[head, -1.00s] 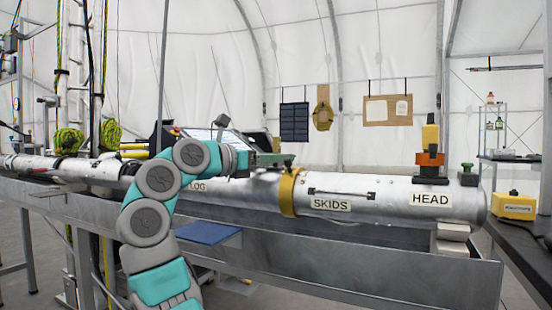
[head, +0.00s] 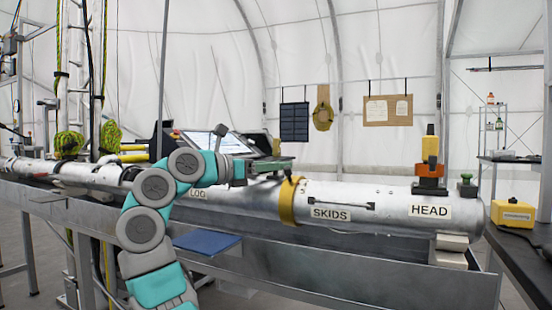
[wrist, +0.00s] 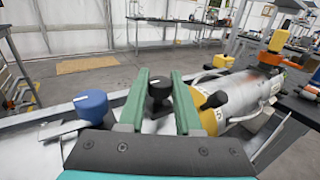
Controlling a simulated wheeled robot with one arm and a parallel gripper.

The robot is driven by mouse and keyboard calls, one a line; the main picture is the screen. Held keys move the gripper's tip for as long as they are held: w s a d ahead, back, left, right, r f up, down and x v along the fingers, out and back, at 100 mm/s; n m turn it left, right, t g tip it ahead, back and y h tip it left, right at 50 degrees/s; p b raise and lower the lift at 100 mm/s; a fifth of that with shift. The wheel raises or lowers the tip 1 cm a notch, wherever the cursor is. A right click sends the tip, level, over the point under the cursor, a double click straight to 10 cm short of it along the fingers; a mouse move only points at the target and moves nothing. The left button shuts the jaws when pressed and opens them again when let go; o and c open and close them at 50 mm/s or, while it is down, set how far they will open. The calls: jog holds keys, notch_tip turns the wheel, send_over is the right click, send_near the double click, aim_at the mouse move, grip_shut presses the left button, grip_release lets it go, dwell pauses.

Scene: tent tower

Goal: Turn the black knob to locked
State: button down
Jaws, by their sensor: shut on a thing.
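The black knob (wrist: 159,92) stands upright between the two green fingers of my gripper (wrist: 160,76) in the wrist view. The gripper is shut on it; the fingers hide parts of its sides. I cannot make out a locked mark. In the head view my gripper (head: 268,163) is at the long metal tube (head: 390,197), left of its yellow band (head: 288,201). The knob is not clearly visible there.
A black knob-like part on the yellow band (wrist: 214,99) is close on the right. An orange and yellow device (head: 430,172) stands on the tube's HEAD end.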

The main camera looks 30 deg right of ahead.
jog(key=shift+m+g, duration=0.3)
jog(key=shift+g, duration=0.1)
jog(key=c, duration=0.6)
grip_release()
jog(key=shift+a, duration=0.1)
jog(key=a, duration=0.7)
jog(key=shift+s+a, duration=0.25)
jog(key=shift+a, duration=0.1)
